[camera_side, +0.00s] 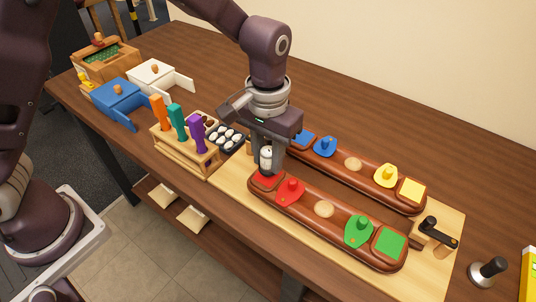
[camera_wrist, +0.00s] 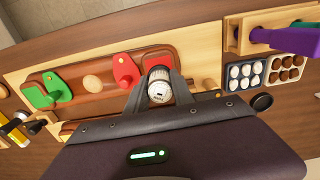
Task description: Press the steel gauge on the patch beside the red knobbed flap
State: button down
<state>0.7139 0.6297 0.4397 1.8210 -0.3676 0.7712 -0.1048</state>
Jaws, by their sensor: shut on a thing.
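My gripper (camera_side: 267,162) is shut on the steel gauge (camera_side: 266,155), a short upright cylinder. In the wrist view the gauge (camera_wrist: 160,88) shows a pale round face between my fingertips (camera_wrist: 160,96). The gauge is at the red patch (camera_side: 266,181) on the left end of the front brown saddle block; I cannot tell whether it touches. The red patch also shows beyond the gauge in the wrist view (camera_wrist: 157,58). The red knobbed flap (camera_side: 290,191) lies beside the patch, and it also shows in the wrist view (camera_wrist: 124,69).
The front block also bears a green flap (camera_side: 359,232) and green patch (camera_side: 390,244). A rear block carries a blue flap (camera_side: 324,147), yellow flap (camera_side: 386,175) and yellow patch (camera_side: 411,190). A tool rack (camera_side: 184,150) stands left; a black-handled tool (camera_side: 488,271) stands right.

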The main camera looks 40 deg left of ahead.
jog(key=shift+f, duration=0.95)
dwell(0.4)
jog(key=c, duration=1)
grip_release()
